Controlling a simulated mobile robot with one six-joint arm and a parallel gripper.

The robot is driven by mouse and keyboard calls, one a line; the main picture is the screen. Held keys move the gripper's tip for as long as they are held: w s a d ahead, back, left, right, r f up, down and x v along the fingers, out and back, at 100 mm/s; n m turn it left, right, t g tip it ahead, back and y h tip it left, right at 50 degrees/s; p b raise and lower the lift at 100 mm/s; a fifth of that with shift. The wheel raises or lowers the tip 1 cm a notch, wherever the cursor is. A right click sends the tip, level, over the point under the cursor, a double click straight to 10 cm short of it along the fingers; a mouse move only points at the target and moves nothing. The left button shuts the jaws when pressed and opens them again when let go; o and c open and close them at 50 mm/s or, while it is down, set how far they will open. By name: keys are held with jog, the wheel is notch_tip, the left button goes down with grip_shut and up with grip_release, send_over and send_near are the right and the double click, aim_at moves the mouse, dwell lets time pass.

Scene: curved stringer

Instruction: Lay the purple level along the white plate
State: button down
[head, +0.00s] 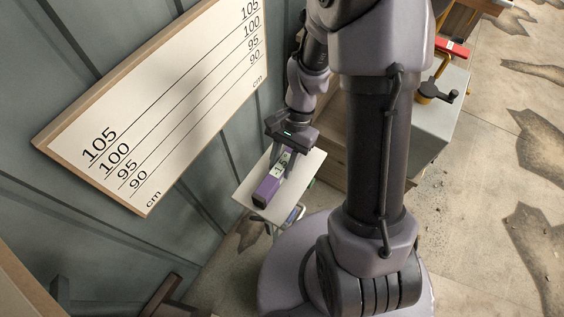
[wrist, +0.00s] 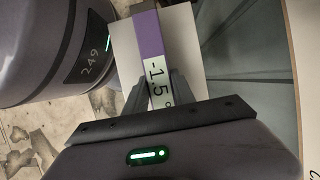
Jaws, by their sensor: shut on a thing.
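The purple level (head: 268,188) is a bar with a dark end cap and a pale display. In the wrist view the level (wrist: 150,35) shows a display reading about -1.5°. My gripper (wrist: 161,95) is shut on it at the display end; the gripper (head: 288,147) also shows in the head view. The white plate (head: 244,196) lies directly under the level, and its bare part shows in the wrist view (wrist: 184,45).
A large board with height marks (head: 165,100) hangs on the grey wall left of the plate. A grey cabinet (head: 440,105) with a red-and-white object (head: 452,48) and a yellow-and-black tool (head: 436,90) stands to the right. Open floor (head: 485,190) lies at far right.

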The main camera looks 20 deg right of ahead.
jog(key=shift+f, duration=0.1)
jog(key=c, duration=1)
grip_release()
jog(key=shift+o, duration=0.2)
